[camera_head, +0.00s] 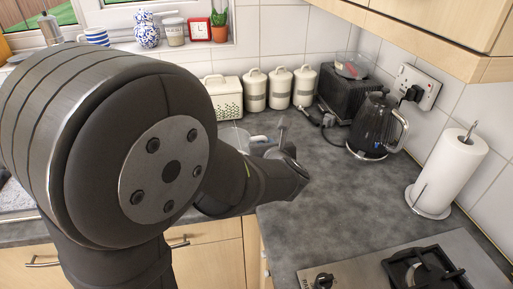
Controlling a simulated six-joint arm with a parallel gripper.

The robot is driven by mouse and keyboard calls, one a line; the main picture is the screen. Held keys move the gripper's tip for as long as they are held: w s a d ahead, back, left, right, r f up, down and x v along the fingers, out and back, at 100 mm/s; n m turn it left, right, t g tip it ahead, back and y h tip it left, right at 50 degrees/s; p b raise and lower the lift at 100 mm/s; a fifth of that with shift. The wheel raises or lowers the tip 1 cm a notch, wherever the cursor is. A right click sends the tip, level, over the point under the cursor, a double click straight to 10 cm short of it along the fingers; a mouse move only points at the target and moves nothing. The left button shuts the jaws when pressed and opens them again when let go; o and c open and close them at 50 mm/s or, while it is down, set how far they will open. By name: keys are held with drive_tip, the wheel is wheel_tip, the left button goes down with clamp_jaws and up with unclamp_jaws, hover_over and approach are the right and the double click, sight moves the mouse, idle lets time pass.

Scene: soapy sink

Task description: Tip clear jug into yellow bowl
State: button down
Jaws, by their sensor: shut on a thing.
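My gripper (272,146) is beyond my large dark arm, over the back of the worktop. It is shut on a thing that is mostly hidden. A pale, see-through shape just left of the fingers looks like part of the clear jug (235,136); my arm covers the rest, and I cannot tell its tilt. The yellow bowl does not show in this view. My arm also hides most of the sink area.
White canisters (279,90) and a vented white bin (222,97) line the back wall. A black toaster (342,92), a dark kettle (377,125) and a paper towel roll (449,172) stand right. The hob (410,270) is in front. The worktop (340,190) between is clear.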

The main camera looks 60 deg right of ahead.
drive_tip(key=s+a+r, duration=0.1)
drive_tip(key=s+r, duration=0.7)
drive_tip(key=r, duration=0.2)
drive_tip(key=shift+a, duration=0.25)
drive_tip(key=w, duration=1)
drive_tip(key=shift+w+a+r, duration=0.1)
drive_tip(key=shift+a+r, duration=0.05)
drive_tip(key=shift+a, duration=0.1)
drive_tip(key=w+a+f, duration=0.2)
drive_tip(key=w+a, duration=0.3)
drive_tip(key=w, duration=0.4)
drive_tip(key=w+a+f+n+y, duration=0.1)
drive_tip(key=w+a+f, duration=0.2)
drive_tip(key=w, duration=0.7)
drive_tip(key=a, duration=0.2)
drive_tip(key=shift+w+a+f+t, duration=0.15)
drive_tip(key=shift+a+f+t, duration=0.15)
drive_tip(key=shift+a+t, duration=0.1)
drive_tip(key=shift+d+r, duration=0.1)
